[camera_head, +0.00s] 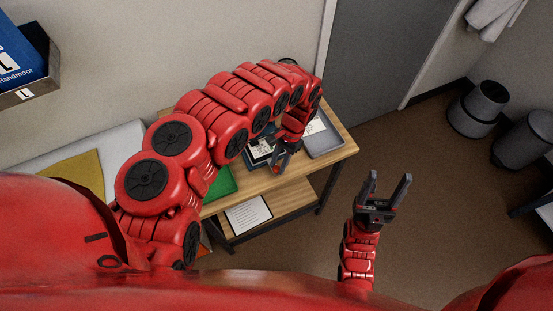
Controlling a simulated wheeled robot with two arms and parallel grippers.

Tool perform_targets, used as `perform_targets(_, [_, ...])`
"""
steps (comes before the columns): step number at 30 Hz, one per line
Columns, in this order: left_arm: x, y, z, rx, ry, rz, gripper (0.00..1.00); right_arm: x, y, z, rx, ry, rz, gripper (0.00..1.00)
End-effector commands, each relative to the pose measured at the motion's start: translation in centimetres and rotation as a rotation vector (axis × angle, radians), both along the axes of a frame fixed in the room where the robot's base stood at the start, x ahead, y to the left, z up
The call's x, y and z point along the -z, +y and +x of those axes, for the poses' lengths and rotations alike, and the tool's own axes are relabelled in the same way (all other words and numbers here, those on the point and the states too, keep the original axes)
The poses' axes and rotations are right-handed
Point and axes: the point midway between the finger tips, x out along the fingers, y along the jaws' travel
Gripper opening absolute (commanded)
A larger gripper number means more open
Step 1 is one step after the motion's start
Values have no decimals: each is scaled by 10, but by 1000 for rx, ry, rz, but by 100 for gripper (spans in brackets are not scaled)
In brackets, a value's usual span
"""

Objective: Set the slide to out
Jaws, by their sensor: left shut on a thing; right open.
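A dark flat unit (261,148) with pale labels lies on the wooden table (338,146). My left gripper (279,167) reaches down at its front edge, small in the view. It is shut on a small part there, which I take to be the slide. The jaws and wrist hide that part, so I cannot tell its position. My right gripper (390,177) is open and empty, fingers pointing up in the picture, over the floor to the right of the table and apart from it.
A grey tray (325,142) lies right of the unit, and a green item (219,183) lies to its left. A paper sheet (248,215) is on the lower shelf. Dark bins (478,108) stand far right. The brown floor (420,135) right of the table is clear.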

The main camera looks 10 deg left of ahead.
Motion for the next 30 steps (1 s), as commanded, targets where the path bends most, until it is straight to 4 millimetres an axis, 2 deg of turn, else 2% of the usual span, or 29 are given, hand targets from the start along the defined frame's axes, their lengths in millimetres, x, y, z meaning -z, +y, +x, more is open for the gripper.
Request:
perform_targets(4, [1,-2,-3,1,8,-2,0,0,0,0,0,0,0,62])
perform_targets(5, [2,-2,-3,1,9,-2,37,0,0,0,0,0,0,62])
perform_targets(9, [1,-1,-3,0,8,-1,61,0,0,0,0,0,0,62])
perform_targets(18, [1,0,-2,1,6,0,61,1,0,0,0,0,0,62])
perform_targets(22, [-5,-2,2,1,3,0,61,5,0,0,0,0,0,62])
perform_targets(26, [-24,-6,10,2,-1,1,61,13,0,0,0,0,0,62])
perform_targets(30, [-55,-14,22,2,-4,-1,61,26,0,0,0,0,0,62])
